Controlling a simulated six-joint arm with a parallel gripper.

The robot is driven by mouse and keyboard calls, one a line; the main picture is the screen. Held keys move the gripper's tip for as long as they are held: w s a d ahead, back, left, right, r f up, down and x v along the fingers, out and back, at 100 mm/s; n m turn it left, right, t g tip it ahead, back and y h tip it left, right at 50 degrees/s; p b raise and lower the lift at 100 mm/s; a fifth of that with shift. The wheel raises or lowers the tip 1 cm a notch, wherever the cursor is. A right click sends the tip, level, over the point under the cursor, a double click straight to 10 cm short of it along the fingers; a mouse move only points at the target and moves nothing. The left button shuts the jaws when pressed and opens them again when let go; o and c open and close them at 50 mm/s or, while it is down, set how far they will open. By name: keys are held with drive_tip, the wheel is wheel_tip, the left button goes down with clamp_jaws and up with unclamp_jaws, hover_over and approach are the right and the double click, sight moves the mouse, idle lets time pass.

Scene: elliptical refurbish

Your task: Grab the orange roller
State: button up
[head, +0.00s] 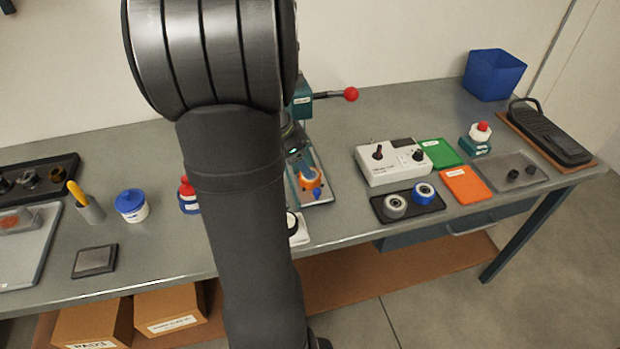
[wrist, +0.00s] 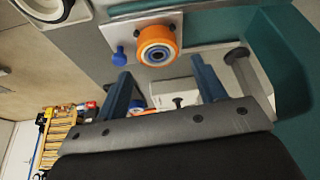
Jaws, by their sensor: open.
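The orange roller (head: 313,184) sits on a light plate at the teal fixture, partly hidden behind my arm in the head view. In the wrist view the orange roller (wrist: 157,45) shows a pale hub with a dark centre, mounted against a metal plate (wrist: 118,35) beside a blue knob (wrist: 119,57). My gripper (wrist: 161,68) has its two blue fingers apart with nothing held between them. The fingertips point toward the roller, with one on each side of it in the picture. I cannot tell the exact gap. My arm hides much of the gripper in the head view.
The teal press (head: 301,100) has a lever with a red ball (head: 351,94). A white control box (head: 394,162) and a dark tray (head: 408,205) with grey and blue rollers stand to the right. A teal wall (wrist: 275,60) is close on the right in the wrist view.

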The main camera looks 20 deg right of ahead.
drive_tip(key=x, duration=0.5)
drive_tip(key=shift+s+f, duration=0.1)
drive_tip(key=shift+s, duration=0.1)
drive_tip(key=shift+c, duration=0.4)
drive_tip(key=c, duration=0.7)
